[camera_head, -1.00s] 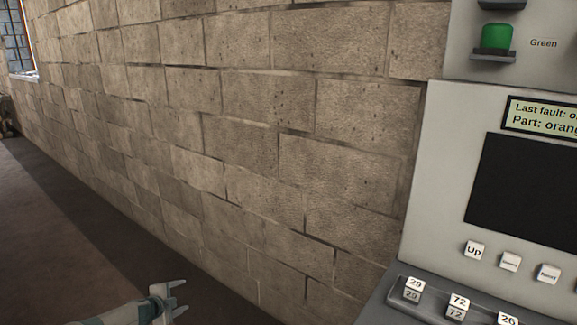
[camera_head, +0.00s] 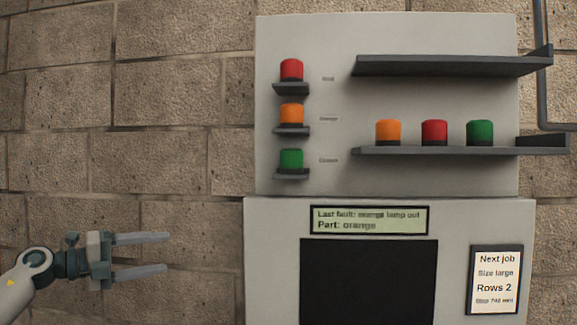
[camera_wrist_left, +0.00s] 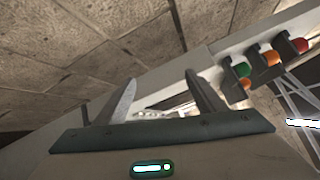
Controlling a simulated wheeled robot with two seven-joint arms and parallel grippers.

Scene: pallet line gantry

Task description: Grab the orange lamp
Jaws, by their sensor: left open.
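Two orange lamps show in the head view. One orange lamp (camera_head: 291,113) sits on a small bracket in the left column, between a red lamp (camera_head: 291,69) and a green lamp (camera_head: 291,159). The other orange lamp (camera_head: 388,131) stands on the lower shelf, left of a red lamp (camera_head: 434,131) and a green lamp (camera_head: 480,131). My left gripper (camera_head: 158,253) is open and empty, low and left of the cabinet, apart from all lamps. The left wrist view shows its open fingers (camera_wrist_left: 160,82) and an orange lamp (camera_wrist_left: 269,57) to the right. My right gripper is not in view.
The grey cabinet (camera_head: 390,185) stands against a block wall (camera_head: 170,140). The upper shelf (camera_head: 450,65) is empty, above the lower shelf (camera_head: 450,150). A display (camera_head: 368,220) reads "Last fault: orange lamp out, Part: orange". A job card (camera_head: 495,279) is at right.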

